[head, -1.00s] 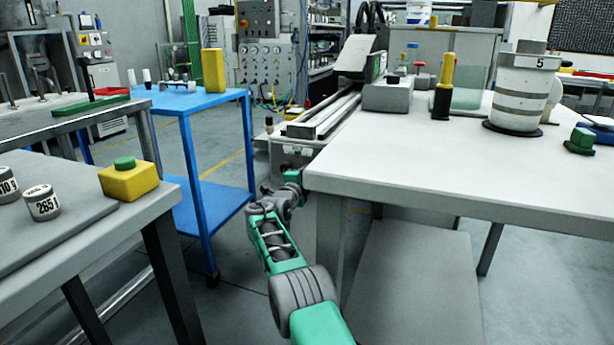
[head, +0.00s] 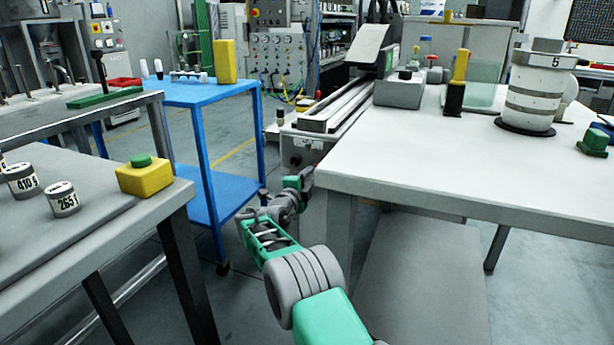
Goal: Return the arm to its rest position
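My arm (head: 300,285) reaches forward and low from the bottom of the head view, through the gap between the tables. Its far end, with my gripper (head: 304,178), is small and dark beside the left corner of the white table (head: 430,180). The fingers cannot be made out, so I cannot tell whether they are open or shut, or whether they hold anything.
A grey table (head: 90,240) at left bears labelled canisters (head: 62,199) and a yellow block with a green knob (head: 145,178). A blue cart (head: 205,150) stands beyond. The white table bears a banded cylinder marked 5 (head: 533,95). Floor shows between the tables.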

